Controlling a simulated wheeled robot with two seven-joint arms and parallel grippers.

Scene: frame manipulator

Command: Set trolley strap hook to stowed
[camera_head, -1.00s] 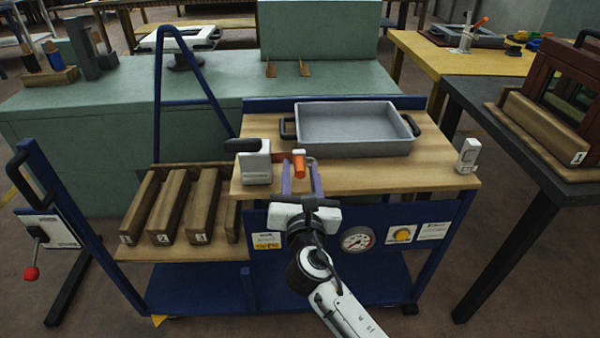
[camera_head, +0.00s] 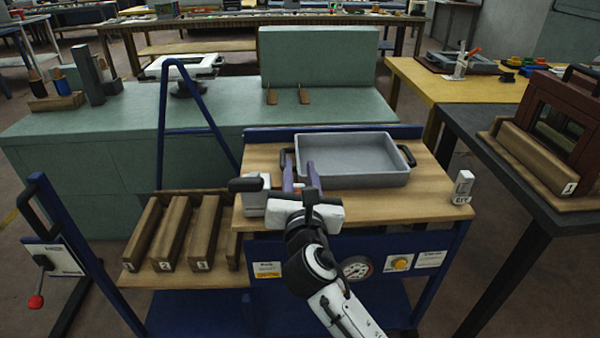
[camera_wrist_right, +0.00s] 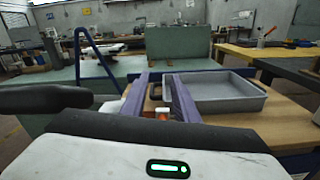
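The blue trolley has a wooden top (camera_head: 400,204). A small orange-and-white piece, which may be the strap hook, shows between the fingers in the right wrist view (camera_wrist_right: 162,114). The hook's setting is not readable. My left gripper is not in view.
A white block (camera_head: 254,201) with a black handle (camera_head: 245,185) stands close left of my gripper. A grey tray (camera_head: 365,182) lies just beyond and right. Wooden slots (camera_head: 171,235) are on the left shelf.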

